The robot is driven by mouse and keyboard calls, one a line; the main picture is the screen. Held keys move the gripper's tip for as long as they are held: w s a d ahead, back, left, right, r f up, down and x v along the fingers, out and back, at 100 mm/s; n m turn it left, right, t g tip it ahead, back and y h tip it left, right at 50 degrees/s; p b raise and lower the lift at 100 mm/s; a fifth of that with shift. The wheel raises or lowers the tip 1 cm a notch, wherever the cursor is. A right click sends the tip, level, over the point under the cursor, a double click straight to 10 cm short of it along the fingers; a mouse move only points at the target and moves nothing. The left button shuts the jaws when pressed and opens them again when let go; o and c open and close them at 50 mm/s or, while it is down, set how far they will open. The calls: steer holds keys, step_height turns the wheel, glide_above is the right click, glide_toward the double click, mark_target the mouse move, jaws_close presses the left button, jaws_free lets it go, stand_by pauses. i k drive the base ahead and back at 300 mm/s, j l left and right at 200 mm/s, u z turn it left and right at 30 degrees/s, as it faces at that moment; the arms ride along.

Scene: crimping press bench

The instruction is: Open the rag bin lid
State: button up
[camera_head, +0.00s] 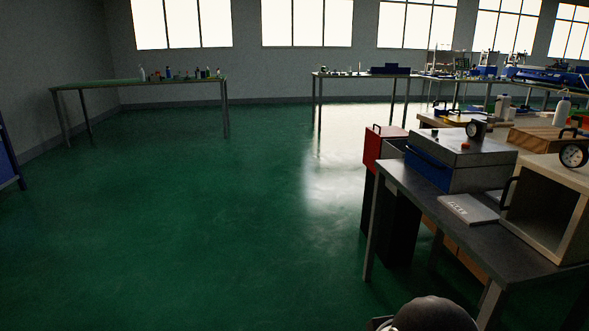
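A red, box-like part with a dark handle on top (372,147) stands just past the left end of the dark metal bench, above a dark, upright body (402,232). It looks like the rag bin, though no label on it can be read. The bench and the box on it hide part of its right side. From here I cannot tell where its lid edge runs, but no raised lid shows. A dark rounded part of my own arm shows at the bottom edge, right of centre. My gripper is not in view.
The dark bench (423,197) at right carries a grey-and-blue box with a gauge (462,158), a flat grey case (468,209) and an open-fronted beige box (548,212). Other tables line the back wall. The green floor (200,230) left of the bench is clear.

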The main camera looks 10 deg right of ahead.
mark_target(393, 131)
steer(key=i+j+z, duration=0.25)
steer(key=i+z, duration=0.2)
steer(key=i, duration=0.15)
steer(key=i+j+z, duration=0.7)
steer(key=i+j, duration=0.45)
steer(key=i+j+z, duration=0.25)
steer(key=i+j, duration=0.45)
steer(key=j, duration=0.1)
